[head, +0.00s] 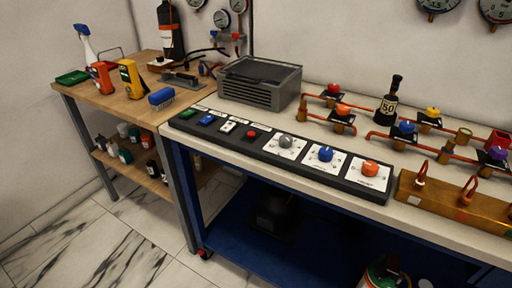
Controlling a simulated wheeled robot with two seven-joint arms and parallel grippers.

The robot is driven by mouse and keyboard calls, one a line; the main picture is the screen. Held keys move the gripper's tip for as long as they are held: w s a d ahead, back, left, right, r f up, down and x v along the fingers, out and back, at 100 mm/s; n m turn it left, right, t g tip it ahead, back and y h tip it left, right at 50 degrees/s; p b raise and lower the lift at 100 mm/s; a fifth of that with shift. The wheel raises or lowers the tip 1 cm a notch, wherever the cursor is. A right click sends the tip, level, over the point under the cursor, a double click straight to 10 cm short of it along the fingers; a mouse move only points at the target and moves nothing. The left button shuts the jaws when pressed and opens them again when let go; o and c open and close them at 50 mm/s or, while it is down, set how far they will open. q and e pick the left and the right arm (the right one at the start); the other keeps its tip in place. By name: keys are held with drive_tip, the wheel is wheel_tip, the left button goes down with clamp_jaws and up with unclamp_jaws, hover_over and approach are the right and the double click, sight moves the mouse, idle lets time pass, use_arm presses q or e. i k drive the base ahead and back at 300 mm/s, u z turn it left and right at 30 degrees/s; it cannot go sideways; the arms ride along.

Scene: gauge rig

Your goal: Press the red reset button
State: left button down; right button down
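The red reset button (251,134) is a small round red cap on the black control panel (233,146). The panel lies along the front edge of the workbench top. To the button's left sit a white switch (227,127), a blue switch (206,120) and a green switch (187,114). To its right are a grey knob (286,141), a blue knob (326,153) and an orange knob (370,168) on white plates. Neither of my grippers shows in the head view.
A grey vented box (260,82) stands behind the panel. Copper pipes with coloured valve knobs and a black bottle (389,101) stand to the right. A wooden side table (126,95) holds tools. Air above the panel is clear.

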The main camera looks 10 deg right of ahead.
sight(251, 133)
drive_tip(key=u, duration=1.35)
drive_tip(key=i, duration=1.25)
drive_tip(key=z, duration=2.65)
